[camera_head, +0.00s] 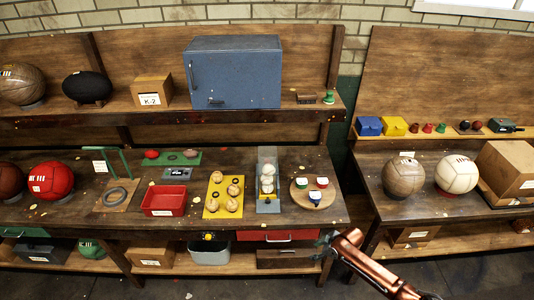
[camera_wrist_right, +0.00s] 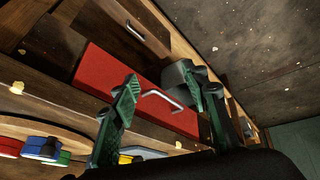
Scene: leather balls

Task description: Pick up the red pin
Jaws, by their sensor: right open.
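A red one (camera_head: 428,128) is beside a dark red one (camera_head: 413,128) and a green one (camera_head: 441,128); I cannot tell which red piece is the red pin. My right gripper (camera_head: 328,238) is in front of the left table's front edge, low and well to the left of these pieces, and does not touch them. In the right wrist view, its green fingers (camera_wrist_right: 165,82) are apart with nothing between them. They face a red drawer front (camera_wrist_right: 105,80) with a metal handle. My left gripper is out of view.
The right table holds a brown ball (camera_head: 404,176), a cream ball (camera_head: 456,174) and a cardboard box (camera_head: 508,166) below the pin shelf. Blue (camera_head: 369,126) and yellow (camera_head: 394,126) boxes stand left of the pins. A round board (camera_head: 299,193) with coloured pieces lies near the gripper.

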